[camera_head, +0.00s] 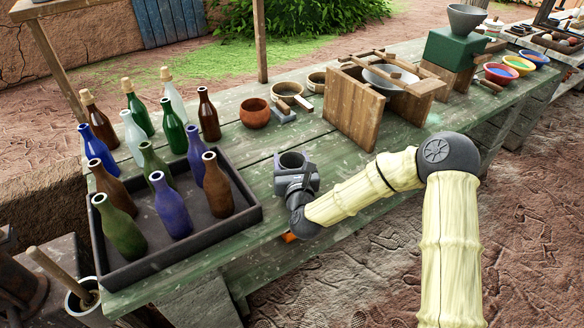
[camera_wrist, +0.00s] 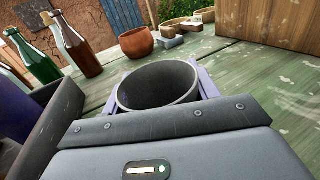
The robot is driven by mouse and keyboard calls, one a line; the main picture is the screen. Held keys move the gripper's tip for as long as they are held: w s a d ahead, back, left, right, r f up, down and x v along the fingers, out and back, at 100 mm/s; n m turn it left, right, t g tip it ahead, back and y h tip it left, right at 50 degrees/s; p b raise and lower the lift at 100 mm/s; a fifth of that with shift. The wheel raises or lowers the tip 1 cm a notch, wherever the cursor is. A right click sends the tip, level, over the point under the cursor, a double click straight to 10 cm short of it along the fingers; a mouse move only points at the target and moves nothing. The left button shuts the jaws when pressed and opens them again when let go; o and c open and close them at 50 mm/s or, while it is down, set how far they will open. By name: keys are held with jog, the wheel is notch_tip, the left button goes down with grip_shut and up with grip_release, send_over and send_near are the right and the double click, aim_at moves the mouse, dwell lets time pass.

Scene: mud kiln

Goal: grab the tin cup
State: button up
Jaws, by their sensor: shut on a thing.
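The tin cup (camera_head: 291,161) is a grey, open-topped cup at the near middle of the green table, right of the bottle tray. In the wrist view its round rim and dark empty inside (camera_wrist: 157,84) show between my jaws. My gripper (camera_head: 293,176) is shut on the cup, with a purple finger on each side of it (camera_wrist: 157,90). The cup looks roughly upright. Its lower part is hidden by my gripper, so I cannot tell whether its base touches the table.
A dark tray (camera_head: 251,213) of several bottles stands close on the left, with more bottles behind it. A clay pot (camera_head: 255,113) and small bowls are behind the cup. A wooden frame (camera_head: 352,108) stands to the right. Some bare tabletop lies between them.

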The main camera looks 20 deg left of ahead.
notch_tip(320, 180, up, 10)
jog(key=p, duration=0.1)
dwell(0.4)
dwell(0.5)
